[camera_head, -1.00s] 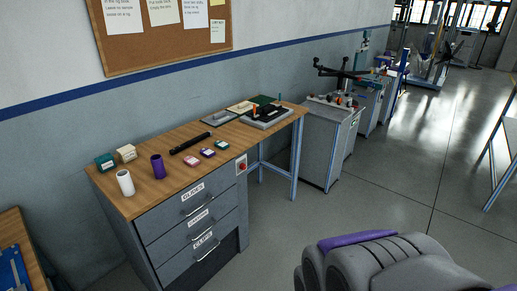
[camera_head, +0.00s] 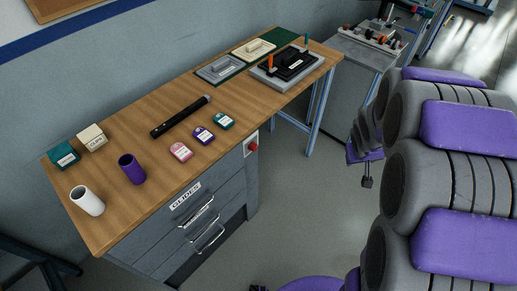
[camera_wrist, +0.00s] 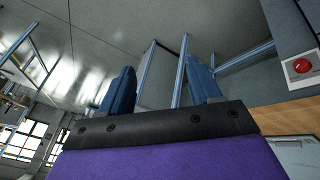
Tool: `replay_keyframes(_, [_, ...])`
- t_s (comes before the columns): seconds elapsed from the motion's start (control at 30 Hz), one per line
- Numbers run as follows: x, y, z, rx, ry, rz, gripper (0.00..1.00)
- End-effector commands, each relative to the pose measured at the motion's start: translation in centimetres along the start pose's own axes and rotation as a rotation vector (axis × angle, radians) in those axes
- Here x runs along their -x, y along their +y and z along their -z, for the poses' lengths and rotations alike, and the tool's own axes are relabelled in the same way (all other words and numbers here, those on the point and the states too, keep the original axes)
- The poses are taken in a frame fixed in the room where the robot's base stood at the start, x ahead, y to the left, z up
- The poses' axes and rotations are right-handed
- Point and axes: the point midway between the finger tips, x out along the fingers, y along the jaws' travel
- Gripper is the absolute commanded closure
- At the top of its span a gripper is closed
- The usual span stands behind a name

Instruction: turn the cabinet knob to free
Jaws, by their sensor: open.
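The cabinet knob (camera_head: 253,146) is small, round and red. It sits on a pale plate at the right end of the grey drawer cabinet (camera_head: 235,186), just under the wooden top. It also shows at the right of the wrist view (camera_wrist: 302,66). My gripper (camera_wrist: 158,68) shows in the wrist view with two blue fingers spread wide and nothing between them. The knob lies to the right of the fingers, apart from them. In the head view, my grey and purple arm fills the right side; the fingers cannot be made out there. The knob's setting is too small to read.
The wooden worktop (camera_head: 112,205) holds a white cup (camera_head: 87,200), a purple cup (camera_head: 132,169), a black bar (camera_head: 181,117), small labelled boxes and fixture trays. Drawer handles (camera_head: 209,240) project from the cabinet front. A blue table leg (camera_head: 320,112) stands right of the knob.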

Motion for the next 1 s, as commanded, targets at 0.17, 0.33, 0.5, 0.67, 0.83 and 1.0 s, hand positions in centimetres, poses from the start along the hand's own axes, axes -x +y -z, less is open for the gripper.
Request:
replay_keyframes(0.17, [-6.2, -0.5, 3.4, 0.06, 0.117, 0.047, 0.37])
replay_keyframes(0.33, [-11.5, -2.3, 5.8, 0.104, 0.24, 0.133, 0.37])
replay_keyframes(0.5, [-16.1, -5.6, 6.7, 0.128, 0.361, 0.261, 0.37])
replay_keyframes(0.67, [-19.2, -9.5, 6.7, 0.124, 0.478, 0.409, 0.37])
replay_keyframes(0.83, [-21.1, -14.1, 5.7, 0.083, 0.599, 0.593, 0.37])
replay_keyframes(1.0, [-21.3, -18.6, 4.0, -0.002, 0.723, 0.793, 0.37])
